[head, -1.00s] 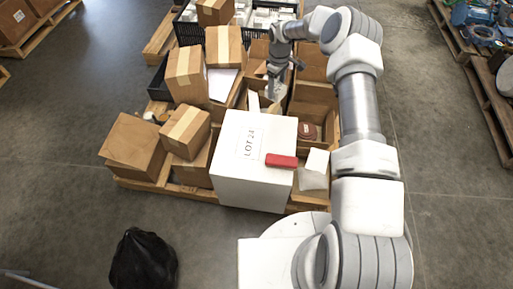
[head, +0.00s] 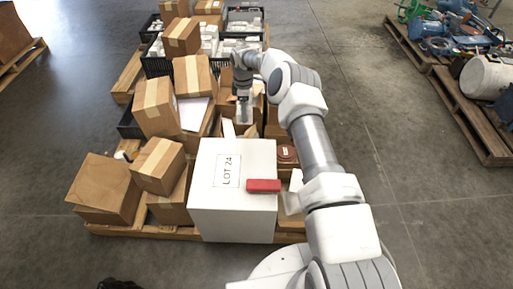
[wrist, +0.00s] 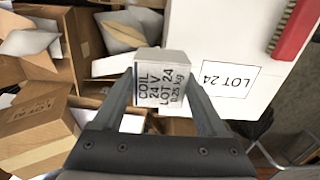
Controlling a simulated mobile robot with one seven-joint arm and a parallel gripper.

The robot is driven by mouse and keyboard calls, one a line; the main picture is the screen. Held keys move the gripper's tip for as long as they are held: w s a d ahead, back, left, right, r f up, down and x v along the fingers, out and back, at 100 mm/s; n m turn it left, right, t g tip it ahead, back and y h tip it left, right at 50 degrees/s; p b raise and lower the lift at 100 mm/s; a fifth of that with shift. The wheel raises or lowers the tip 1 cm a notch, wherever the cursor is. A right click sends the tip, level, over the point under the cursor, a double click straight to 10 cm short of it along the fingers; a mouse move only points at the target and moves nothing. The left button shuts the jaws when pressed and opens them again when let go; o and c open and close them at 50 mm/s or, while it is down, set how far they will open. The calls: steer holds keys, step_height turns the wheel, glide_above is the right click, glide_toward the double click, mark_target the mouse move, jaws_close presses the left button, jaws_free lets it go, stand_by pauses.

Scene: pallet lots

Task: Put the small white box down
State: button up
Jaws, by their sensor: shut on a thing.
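The small white box (wrist: 162,90) is between my gripper's fingers in the wrist view. Its printed face reads COIL 24 V, LOT 24, 0.25 kg. My gripper (wrist: 162,78) is shut on it. In the head view my gripper (head: 243,105) points down over the open cartons just behind the large white LOT 24 box (head: 232,212); the small box is hard to make out there. In the wrist view the large LOT 24 box (wrist: 225,45) lies beyond and to the right of the held box. I cannot tell how high the held box is.
A red object (head: 263,186) lies on the large white box. Brown cartons (head: 157,166) are stacked at left on the wooden pallet (head: 130,231). Black crates (head: 157,66) with white boxes stand behind. Open cartons (wrist: 40,55) fill the wrist view's left.

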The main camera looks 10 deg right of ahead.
steer(key=s+d+f, duration=0.1)
steer(key=s+f, duration=0.1)
steer(key=s+d+f, duration=0.2)
steer(key=s, duration=0.1)
steer(key=s+d+f+b, duration=0.1)
steer(key=s+d, duration=0.1)
steer(key=s, duration=0.1)
steer(key=shift+s+d+f, duration=0.1)
steer(key=shift+s+f, duration=0.05)
steer(key=shift+f, duration=0.25)
steer(key=shift+f+b, duration=0.8)
steer(key=shift+f, duration=1.25)
steer(key=shift+f, duration=0.2)
steer(key=o, duration=1.6)
steer(key=shift+c, duration=0.2)
steer(key=shift+r, duration=0.1)
